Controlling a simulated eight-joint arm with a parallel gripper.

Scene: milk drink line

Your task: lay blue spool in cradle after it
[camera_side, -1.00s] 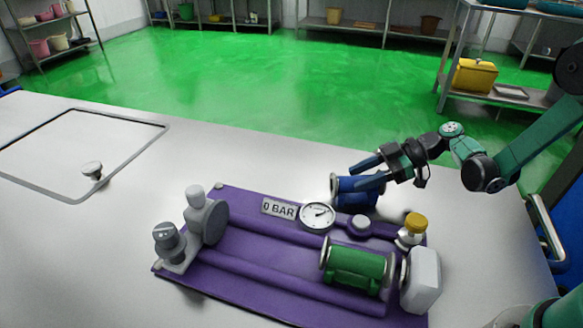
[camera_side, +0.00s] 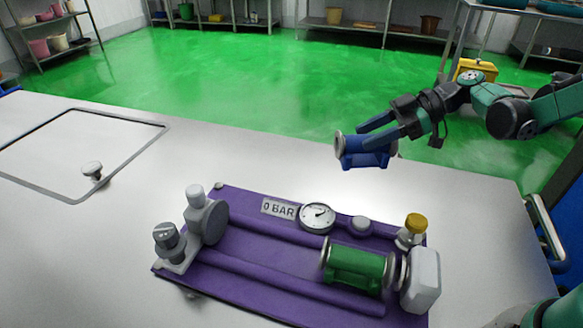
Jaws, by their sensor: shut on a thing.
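A blue spool (camera_side: 362,157) with pale metal end flanges is held in my gripper (camera_side: 372,137), whose two blue-tipped fingers are shut on it. The spool hangs in the air above the back edge of the purple base (camera_side: 240,262), clear of it. A green spool (camera_side: 357,267) lies in the cradle on the right part of the base, close to the white end block (camera_side: 421,279). Left of the green spool, two parallel purple rails (camera_side: 285,277) run bare towards the grey clamp end (camera_side: 209,222).
A round gauge (camera_side: 317,217), a "0 BAR" plate (camera_side: 279,208), a grey knob (camera_side: 361,224) and a yellow-capped fitting (camera_side: 413,229) stand along the back of the base. The table between is clear.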

